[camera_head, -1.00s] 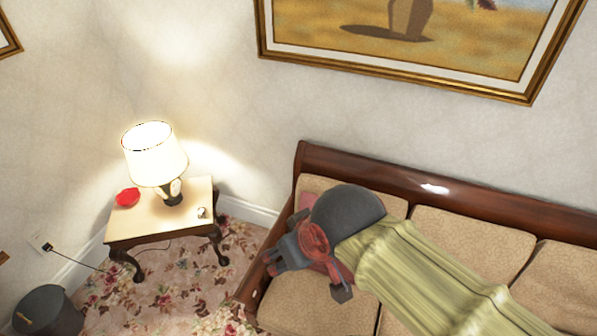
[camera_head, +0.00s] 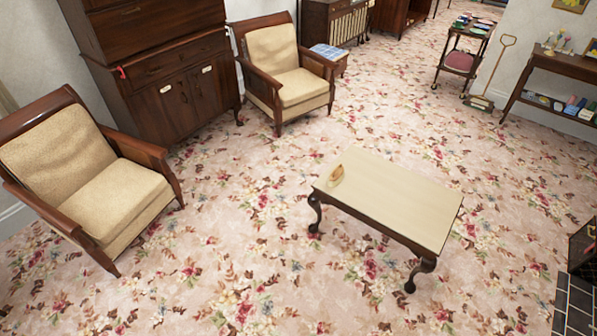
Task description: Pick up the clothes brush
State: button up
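A small brown and tan object (camera_head: 337,175), which looks like the clothes brush, lies near the left end of the coffee table's cream top (camera_head: 395,200). It is too small to make out in detail. My gripper is not in view, so I cannot see whether it is open or shut.
Two cushioned armchairs (camera_head: 85,185) (camera_head: 288,70) and a dark wooden cabinet (camera_head: 165,80) stand at the left and back. A trolley (camera_head: 462,55) and side table (camera_head: 555,75) stand at the right. A dark tiled hearth (camera_head: 575,300) is at lower right. Flowered carpet is clear around the table.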

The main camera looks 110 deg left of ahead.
aim_at(337, 175)
jog(key=u, duration=4.95)
jog(key=l+u, duration=0.2)
jog(key=u, duration=1.4)
jog(key=k+l, duration=0.2)
jog(key=k, duration=0.3)
jog(key=k+l, duration=0.15)
jog(key=k, duration=0.3)
jog(key=k+l+u, duration=0.1)
jog(key=k, duration=0.4)
jog(key=l, duration=0.1)
